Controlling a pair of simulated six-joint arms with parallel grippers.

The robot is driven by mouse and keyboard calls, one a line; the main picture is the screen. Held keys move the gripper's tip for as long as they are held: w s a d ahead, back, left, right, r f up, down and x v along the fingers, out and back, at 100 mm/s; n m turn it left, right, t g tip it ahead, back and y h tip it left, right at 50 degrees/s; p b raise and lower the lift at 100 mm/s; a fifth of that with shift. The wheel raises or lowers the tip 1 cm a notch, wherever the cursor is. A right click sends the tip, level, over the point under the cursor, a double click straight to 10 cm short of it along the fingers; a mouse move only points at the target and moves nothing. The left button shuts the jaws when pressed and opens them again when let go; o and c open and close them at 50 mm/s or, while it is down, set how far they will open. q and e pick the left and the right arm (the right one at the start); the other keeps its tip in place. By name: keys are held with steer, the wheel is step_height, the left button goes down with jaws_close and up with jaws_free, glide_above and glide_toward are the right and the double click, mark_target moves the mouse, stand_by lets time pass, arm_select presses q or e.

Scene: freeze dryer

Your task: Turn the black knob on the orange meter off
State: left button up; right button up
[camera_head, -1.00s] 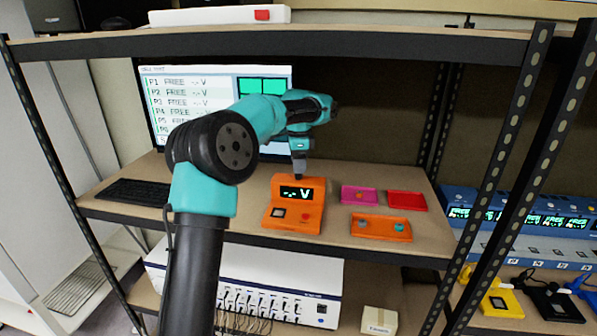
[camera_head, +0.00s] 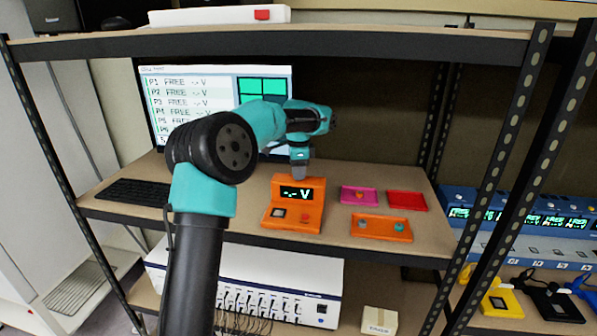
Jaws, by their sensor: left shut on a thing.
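The orange meter (camera_head: 313,206) stands on the middle shelf. Its sloped face has a lit display (camera_head: 296,193) reading dashes and V, a dark square (camera_head: 279,212) at lower left and a red button (camera_head: 305,217) at lower right. My left gripper (camera_head: 300,175) points down at the meter's upper rear edge, behind the display. It is shut, seemingly on the black knob there; the fingertips and the knob are small and mostly hidden, so the knob's angle cannot be seen. My right gripper is not in view.
Right of the meter lie a magenta tray (camera_head: 345,194), a red tray (camera_head: 407,208) and an orange tray (camera_head: 381,238) with small pieces. A monitor (camera_head: 190,98) and keyboard (camera_head: 133,191) are at left. The upper shelf (camera_head: 400,45) and posts frame the space.

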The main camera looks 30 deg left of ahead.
arm_select(q)
steer(key=shift+c, duration=0.8)
steer(key=shift+n, duration=0.5)
steer(key=n, duration=0.2)
steer(key=shift+n, duration=0.4)
steer(key=n, duration=0.4)
steer(key=shift+n, duration=0.3)
steer(key=n, duration=0.3)
steer(key=shift+n, duration=0.3)
steer(key=n, duration=0.4)
